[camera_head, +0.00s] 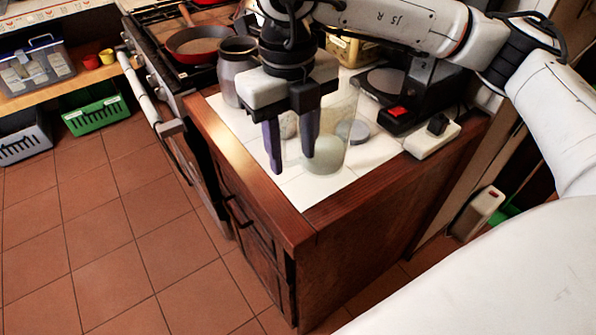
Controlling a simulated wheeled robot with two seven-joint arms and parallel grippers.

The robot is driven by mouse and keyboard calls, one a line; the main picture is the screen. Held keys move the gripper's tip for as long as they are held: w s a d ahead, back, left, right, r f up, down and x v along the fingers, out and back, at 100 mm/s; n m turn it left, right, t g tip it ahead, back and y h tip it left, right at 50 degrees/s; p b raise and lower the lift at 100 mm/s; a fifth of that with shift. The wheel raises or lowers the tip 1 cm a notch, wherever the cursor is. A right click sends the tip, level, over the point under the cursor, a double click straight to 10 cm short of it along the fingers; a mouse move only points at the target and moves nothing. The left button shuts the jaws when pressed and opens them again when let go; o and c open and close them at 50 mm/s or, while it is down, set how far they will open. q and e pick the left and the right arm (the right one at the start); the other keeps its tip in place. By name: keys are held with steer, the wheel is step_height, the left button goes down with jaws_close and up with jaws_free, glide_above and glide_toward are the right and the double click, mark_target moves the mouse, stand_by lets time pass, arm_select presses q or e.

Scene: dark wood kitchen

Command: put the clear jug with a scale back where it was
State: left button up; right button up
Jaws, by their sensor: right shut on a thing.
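The clear jug (341,112) is upright at the front corner of the white-tiled counter (345,181). It is see-through, so its edges are faint, and I cannot make out its scale. My right gripper (290,160) comes down from above at the jug's left side, its two dark fingers pointing down. It is shut on the jug, with one finger showing in front of the clear wall. I cannot tell whether the jug's base touches the tiles. A pale round shape shows through its lower part. My left gripper is not in view.
A grey metal pot (233,72) stands close left of my right gripper. A black appliance (410,92) and a white power strip (432,138) are on the right. A red pan (196,42) sits on the stove. The counter's wooden edge (240,160) is close by.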

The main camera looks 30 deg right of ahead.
mark_target(291, 115)
step_height(291, 115, down, 2)
steer(key=shift+s+f, duration=0.15)
steer(key=shift+f, duration=2.15)
steer(key=shift+f, duration=0.2)
steer(key=o, duration=1.5)
steer(key=shift+c, duration=0.2)
step_height(291, 115, up, 12)
steer(key=shift+a+r+b, duration=0.1)
steer(key=shift+r+b, duration=0.1)
steer(key=shift+b, duration=0.1)
